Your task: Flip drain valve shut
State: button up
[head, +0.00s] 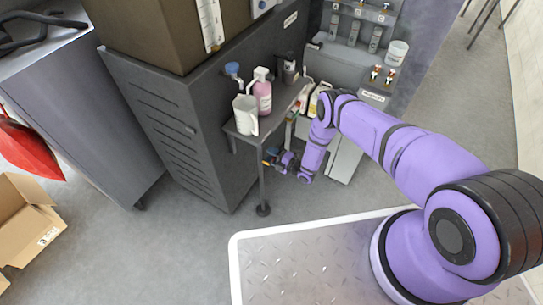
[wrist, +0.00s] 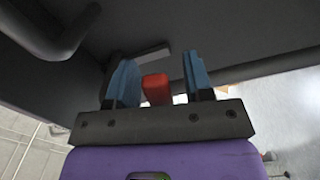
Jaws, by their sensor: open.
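In the wrist view, my gripper (wrist: 158,82) is open, with its two blue fingers apart. A red block-shaped piece, which looks like the drain valve's handle (wrist: 156,89), shows in the gap between the fingers, nearer the left one. I cannot tell whether either finger touches it, and its lower part is hidden behind the gripper's dark bar. In the head view, my gripper (head: 271,158) is low beside the small side table, near its front leg. The red handle cannot be made out there.
The grey side table (head: 243,134) carries a white jug (head: 245,115) and a pink bottle (head: 263,92) above my gripper. A dark louvred cabinet (head: 185,130) stands to the left. A dark pipe (wrist: 70,35) shows in the wrist view. Floor in front of the table is clear.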

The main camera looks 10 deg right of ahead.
grip_shut()
jog(key=shift+r+n, duration=0.5)
jog(key=shift+n, duration=0.7)
grip_release()
jog(key=v, duration=1)
jog(key=shift+s+d, duration=0.2)
jog(key=shift+d, duration=0.1)
jog(key=shift+d, duration=0.1)
